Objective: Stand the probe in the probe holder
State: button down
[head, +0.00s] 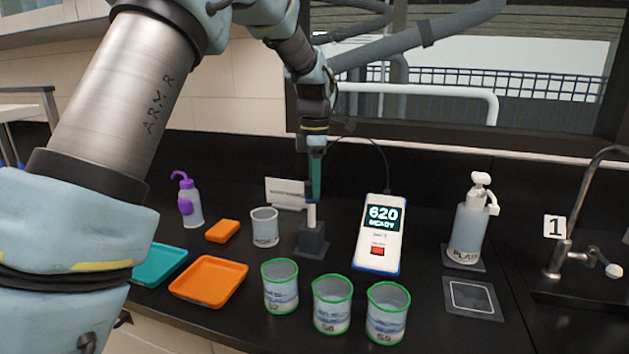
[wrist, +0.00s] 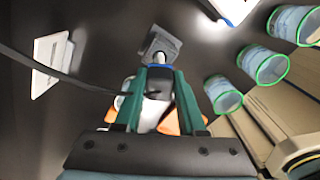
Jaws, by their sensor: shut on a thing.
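The probe (head: 311,214) is upright, with a dark upper part and a pale lower part. My gripper (head: 315,195), with green fingers, is shut on its upper part from above. The probe holder (head: 312,243), a dark grey block, stands on the bench directly below the probe. The probe's lower end meets the holder's top in the head view; how deep it sits inside is hidden. In the wrist view the probe (wrist: 158,62) lies between the fingertips of my gripper (wrist: 158,74), in line with the grey holder (wrist: 160,42).
The meter (head: 380,235) reading 620 READY stands right of the holder, with its cable behind. Green-rimmed beakers (head: 332,304) stand in front. A clear beaker (head: 264,228), orange sponge (head: 222,231) and orange tray (head: 208,282) are left. A white card (head: 286,193) stands behind.

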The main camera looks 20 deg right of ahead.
jog(key=shift+f+b, duration=0.5)
jog(key=shift+f, duration=0.8)
grip_release()
dwell(0.5)
jog(key=shift+r+p, duration=3.1)
jog(key=shift+r, duration=0.45)
